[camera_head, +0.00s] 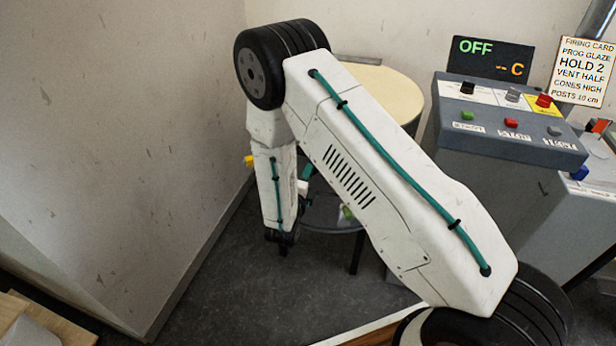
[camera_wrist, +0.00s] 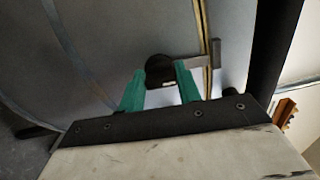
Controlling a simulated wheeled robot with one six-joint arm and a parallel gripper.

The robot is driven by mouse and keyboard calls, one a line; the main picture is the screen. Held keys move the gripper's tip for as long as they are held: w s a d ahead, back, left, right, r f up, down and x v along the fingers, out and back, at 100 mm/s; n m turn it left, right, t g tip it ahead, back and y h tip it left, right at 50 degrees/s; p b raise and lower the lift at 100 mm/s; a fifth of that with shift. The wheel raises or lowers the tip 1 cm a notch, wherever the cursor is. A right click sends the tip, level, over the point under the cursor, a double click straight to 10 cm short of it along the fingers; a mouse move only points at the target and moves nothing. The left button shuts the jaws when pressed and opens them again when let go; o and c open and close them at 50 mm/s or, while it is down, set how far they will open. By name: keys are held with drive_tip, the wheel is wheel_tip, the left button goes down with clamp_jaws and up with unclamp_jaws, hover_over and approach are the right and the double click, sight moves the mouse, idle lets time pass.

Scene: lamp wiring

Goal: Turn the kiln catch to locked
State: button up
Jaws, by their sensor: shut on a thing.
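In the wrist view, the kiln catch shows as a dark rounded knob (camera_wrist: 158,68) with a flat grey metal bar (camera_wrist: 200,61) reaching right across a yellowish seam in the kiln's grey metal wall (camera_wrist: 105,35). My gripper (camera_wrist: 160,76) has green fingers, one on each side of the knob, and is shut on it. The bar lies nearly level in this picture. I cannot tell any locked mark. In the head view my white arm covers much of a round, cream-topped body (camera_head: 385,88), perhaps the kiln; the catch and fingertips are not distinguishable there.
A grey control box (camera_head: 510,120) with coloured buttons stands at right, beneath a display (camera_head: 487,60) reading OFF. A firing card (camera_head: 584,72) hangs beside it. A pale wall (camera_head: 130,130) bounds the left side. Dark floor (camera_head: 225,290) is clear between the wall and my arm.

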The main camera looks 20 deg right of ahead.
drive_tip(key=shift+f+n, duration=0.1)
drive_tip(key=shift+n, duration=0.4)
drive_tip(key=o, duration=1)
drive_tip(key=shift+c, duration=0.2)
drive_tip(key=shift+s, duration=0.1)
drive_tip(key=v, duration=0.7)
drive_tip(key=shift+s+a, duration=0.25)
drive_tip(key=shift+s, duration=0.05)
